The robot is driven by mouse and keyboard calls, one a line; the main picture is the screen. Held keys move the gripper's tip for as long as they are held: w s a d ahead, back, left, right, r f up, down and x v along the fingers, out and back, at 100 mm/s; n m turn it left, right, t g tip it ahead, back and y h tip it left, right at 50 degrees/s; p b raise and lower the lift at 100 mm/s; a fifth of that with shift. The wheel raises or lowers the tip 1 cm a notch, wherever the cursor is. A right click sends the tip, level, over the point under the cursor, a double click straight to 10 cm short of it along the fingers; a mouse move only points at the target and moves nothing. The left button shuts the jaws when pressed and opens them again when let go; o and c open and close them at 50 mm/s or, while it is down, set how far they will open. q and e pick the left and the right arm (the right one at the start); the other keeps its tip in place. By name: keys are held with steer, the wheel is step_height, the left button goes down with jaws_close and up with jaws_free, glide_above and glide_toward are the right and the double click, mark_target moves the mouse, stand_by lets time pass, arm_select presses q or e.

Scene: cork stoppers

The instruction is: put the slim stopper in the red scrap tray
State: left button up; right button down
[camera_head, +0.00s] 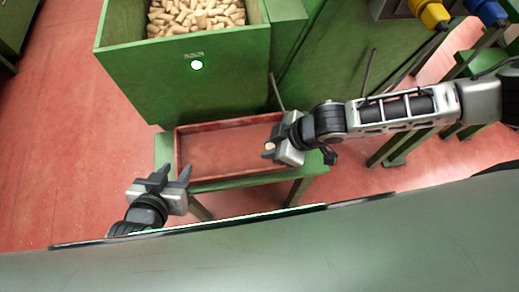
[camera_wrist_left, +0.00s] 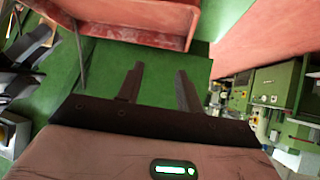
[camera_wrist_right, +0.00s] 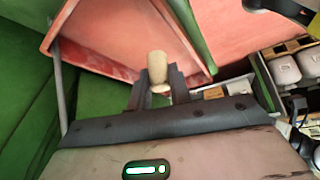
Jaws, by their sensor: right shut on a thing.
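A slim, pale cork stopper (camera_wrist_right: 158,70) is between the fingertips of my right gripper (camera_wrist_right: 160,92), which is shut on it. In the head view the right gripper (camera_head: 272,150) is over the right part of the red scrap tray (camera_head: 215,160), with the stopper (camera_head: 269,147) a small pale spot at its tips. The tray also shows in the right wrist view (camera_wrist_right: 120,30), beyond the stopper. Its visible floor is bare. My left gripper (camera_head: 172,174) is open and empty near the tray's left front corner; its spread fingers show in the left wrist view (camera_wrist_left: 160,85).
The tray sits on a low green stand (camera_head: 165,150). Behind it stands a tall green bin (camera_head: 185,85) full of corks (camera_head: 195,15). A thin rod (camera_head: 275,92) rises behind the tray. Red floor (camera_head: 60,150) is clear on the left.

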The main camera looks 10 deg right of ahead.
steer(key=x, duration=0.2)
steer(key=w+x, duration=0.1)
steer(key=x, duration=0.1)
steer(key=shift+w+a+f+b, duration=0.1)
steer(key=shift+f+b, duration=0.05)
steer(key=shift+b, duration=0.15)
steer(key=shift+f, duration=1.6)
steer(key=c, duration=1.3)
jaws_free()
steer(key=shift+f, duration=0.1)
